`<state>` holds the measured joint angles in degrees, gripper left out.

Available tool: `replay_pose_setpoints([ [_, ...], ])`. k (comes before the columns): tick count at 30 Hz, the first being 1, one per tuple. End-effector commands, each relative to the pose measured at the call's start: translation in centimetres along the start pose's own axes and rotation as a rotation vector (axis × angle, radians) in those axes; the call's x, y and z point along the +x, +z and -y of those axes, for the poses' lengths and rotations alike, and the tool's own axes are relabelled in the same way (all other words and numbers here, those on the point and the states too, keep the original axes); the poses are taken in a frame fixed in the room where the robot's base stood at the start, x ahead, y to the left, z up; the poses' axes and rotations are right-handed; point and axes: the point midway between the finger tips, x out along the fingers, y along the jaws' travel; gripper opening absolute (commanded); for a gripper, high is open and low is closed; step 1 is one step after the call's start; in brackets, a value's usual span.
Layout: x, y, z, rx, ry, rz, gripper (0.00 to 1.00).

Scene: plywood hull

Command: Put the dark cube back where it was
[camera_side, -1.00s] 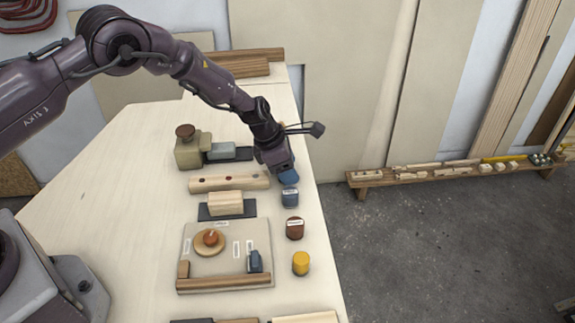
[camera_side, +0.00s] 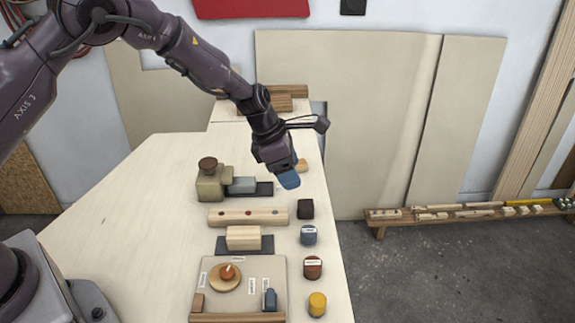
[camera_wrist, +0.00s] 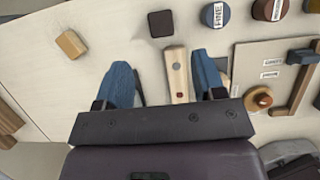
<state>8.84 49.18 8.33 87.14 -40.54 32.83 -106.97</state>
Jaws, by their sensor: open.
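The dark cube (camera_side: 306,208) stands on the table near its right edge, in line with a row of round pieces. It also shows in the wrist view (camera_wrist: 160,23), top centre, beyond my fingertips. My gripper (camera_side: 288,180) is open and empty, with blue fingers, held above the table behind and to the left of the cube in the side view. In the wrist view my two fingers (camera_wrist: 165,80) are spread apart with nothing gripped; part of the wooden bar shows below between them. The cube is apart from both fingers.
A wooden bar with holes (camera_side: 248,217), a light block (camera_side: 243,237) on a dark pad, and a board (camera_side: 265,272) lie left of the cube. Blue-grey (camera_side: 309,236), red-brown (camera_side: 312,268) and yellow (camera_side: 317,305) cylinders stand in front. A light wooden block (camera_wrist: 71,44) lies behind.

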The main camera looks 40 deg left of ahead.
Motion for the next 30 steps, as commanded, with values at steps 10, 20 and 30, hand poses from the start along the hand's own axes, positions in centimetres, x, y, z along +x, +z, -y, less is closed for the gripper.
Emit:
replay_pose_setpoints([
  [10, -1.5, 0.1, 0.1, 0.014, 0.001, 0.002, 0.63],
  [20, -15.1, -0.1, 3.4, 0.643, 0.046, 0.028, 0.63],
  [30, -28.4, -7.0, 11.2, 1.596, 0.139, -0.096, 0.63],
])
